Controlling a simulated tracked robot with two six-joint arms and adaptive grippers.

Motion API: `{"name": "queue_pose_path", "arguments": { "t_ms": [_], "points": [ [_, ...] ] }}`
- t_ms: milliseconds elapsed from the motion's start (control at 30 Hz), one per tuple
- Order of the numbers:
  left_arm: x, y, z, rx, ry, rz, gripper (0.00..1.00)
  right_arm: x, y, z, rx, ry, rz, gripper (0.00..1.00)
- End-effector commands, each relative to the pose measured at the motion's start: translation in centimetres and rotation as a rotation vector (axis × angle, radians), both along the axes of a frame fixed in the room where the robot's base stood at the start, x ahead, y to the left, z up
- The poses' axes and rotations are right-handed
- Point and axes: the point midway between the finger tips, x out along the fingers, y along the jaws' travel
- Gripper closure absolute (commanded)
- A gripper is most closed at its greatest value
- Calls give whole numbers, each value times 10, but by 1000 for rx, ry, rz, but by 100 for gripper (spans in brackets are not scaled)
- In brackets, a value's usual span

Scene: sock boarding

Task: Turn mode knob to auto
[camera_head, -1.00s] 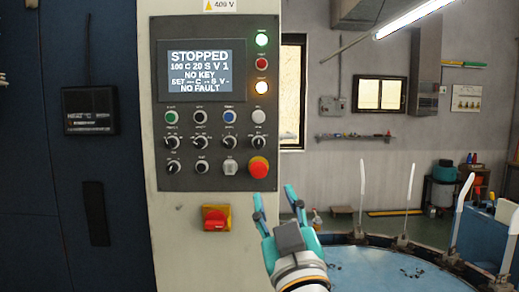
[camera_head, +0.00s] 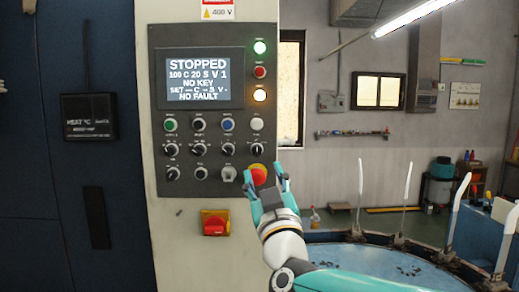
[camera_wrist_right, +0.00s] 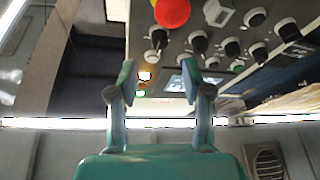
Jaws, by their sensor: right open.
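The dark control panel (camera_head: 150,125) on the machine carries several small black rotary knobs, including one (camera_head: 257,149) at the right end of its row. Their labels are too small to read, so I cannot tell which is the mode knob. My right gripper (camera_head: 262,180) is open and empty in front of the panel's lower right corner, its fingers either side of the red mushroom button in the picture. In the right wrist view the open fingers (camera_wrist_right: 159,80) show with the red button (camera_wrist_right: 172,12) and several knobs (camera_wrist_right: 199,42) beyond them. Contact cannot be seen.
The display (camera_head: 203,78) reads STOPPED, NO KEY and NO FAULT. A red and yellow switch (camera_head: 215,223) sits below the panel. A round blue table (camera_head: 375,262) with upright white forms (camera_head: 407,190) stands at the right.

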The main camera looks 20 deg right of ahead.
Motion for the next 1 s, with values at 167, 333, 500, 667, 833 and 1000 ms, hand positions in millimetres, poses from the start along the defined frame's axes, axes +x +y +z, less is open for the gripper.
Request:
{"name": "queue_pose_path", "arguments": {
  "t_ms": [167,333,500,667,833,1000],
  "points": [
    [0,0,19,0,0,0,60,34,-5,17,0,1,-2,51],
    [0,0,27,0,0,0,60,56,-7,25,0,0,0,51],
    [0,0,30,0,0,0,60,65,-9,27,0,0,0,51],
    [0,0,30,0,0,0,60,67,-9,27,1,0,0,51],
    [0,0,30,0,0,0,60,67,-8,27,1,0,1,56],
    [0,0,30,0,0,0,60,67,-8,27,1,0,1,84]
  ]
}}
